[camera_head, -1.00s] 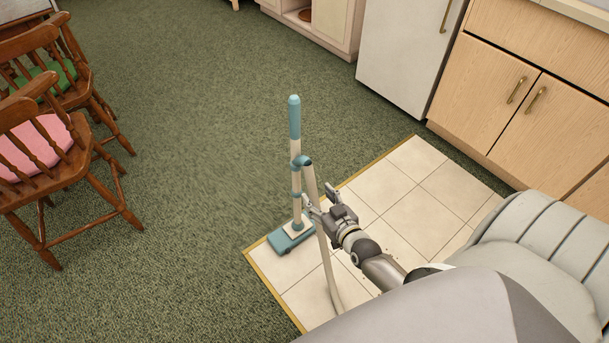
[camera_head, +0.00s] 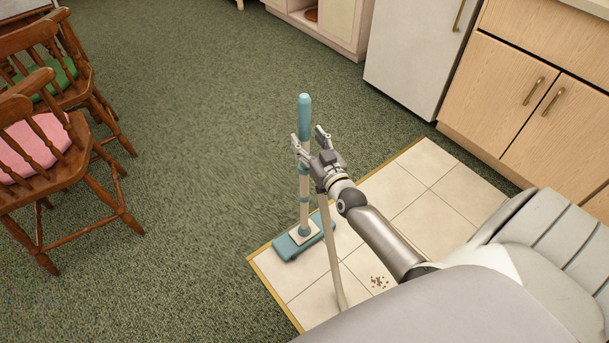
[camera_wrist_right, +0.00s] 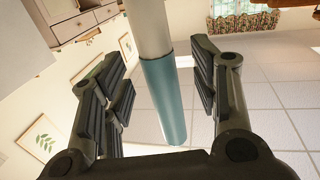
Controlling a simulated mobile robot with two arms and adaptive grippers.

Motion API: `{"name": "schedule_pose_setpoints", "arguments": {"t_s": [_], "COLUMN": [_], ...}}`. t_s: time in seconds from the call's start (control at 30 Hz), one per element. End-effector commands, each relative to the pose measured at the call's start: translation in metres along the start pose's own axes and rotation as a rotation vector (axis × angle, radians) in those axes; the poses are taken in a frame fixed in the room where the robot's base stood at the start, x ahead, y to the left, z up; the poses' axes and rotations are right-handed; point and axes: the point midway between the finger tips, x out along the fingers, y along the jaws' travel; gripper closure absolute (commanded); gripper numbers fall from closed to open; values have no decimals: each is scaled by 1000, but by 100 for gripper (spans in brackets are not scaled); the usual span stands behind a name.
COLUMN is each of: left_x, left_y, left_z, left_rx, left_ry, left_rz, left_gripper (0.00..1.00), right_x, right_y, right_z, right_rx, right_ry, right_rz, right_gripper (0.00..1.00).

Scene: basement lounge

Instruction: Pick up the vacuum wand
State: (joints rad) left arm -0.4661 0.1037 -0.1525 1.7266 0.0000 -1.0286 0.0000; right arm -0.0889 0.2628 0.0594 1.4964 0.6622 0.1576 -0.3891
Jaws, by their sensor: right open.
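The vacuum wand (camera_head: 304,117) stands upright, with a teal handle, a pale tube and a flat teal floor head (camera_head: 303,238) at the edge of the tiles. A pale hose hangs beside it. In the right wrist view the wand (camera_wrist_right: 164,100) runs between the two open fingers (camera_wrist_right: 160,90), with gaps visible on both sides. My left gripper is not in view.
Two wooden chairs, one with a pink cushion (camera_head: 35,145) and one with a green cushion, stand at the left. A white fridge (camera_head: 415,60) and wooden cabinets (camera_head: 500,90) line the right. Brown crumbs (camera_head: 379,282) lie on the tiles. Green carpet (camera_head: 200,120) is clear between.

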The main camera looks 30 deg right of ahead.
Motion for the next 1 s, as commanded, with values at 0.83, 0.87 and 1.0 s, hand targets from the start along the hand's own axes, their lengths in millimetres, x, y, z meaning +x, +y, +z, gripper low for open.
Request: {"name": "schedule_pose_setpoints", "arguments": {"t_s": [0.83, 0.87, 1.0], "left_x": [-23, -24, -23], "left_y": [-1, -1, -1], "left_z": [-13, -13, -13], "left_rx": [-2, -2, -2], "left_ry": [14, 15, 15], "left_rz": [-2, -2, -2], "left_gripper": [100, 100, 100], "right_x": [30, 30, 30], "right_y": [1, 1, 1], "right_z": [2, 2, 2], "right_rx": [1, 1, 1], "right_ry": [-1, -1, -1], "right_rz": [-1, -1, 0], "right_gripper": [84, 88, 100]}}
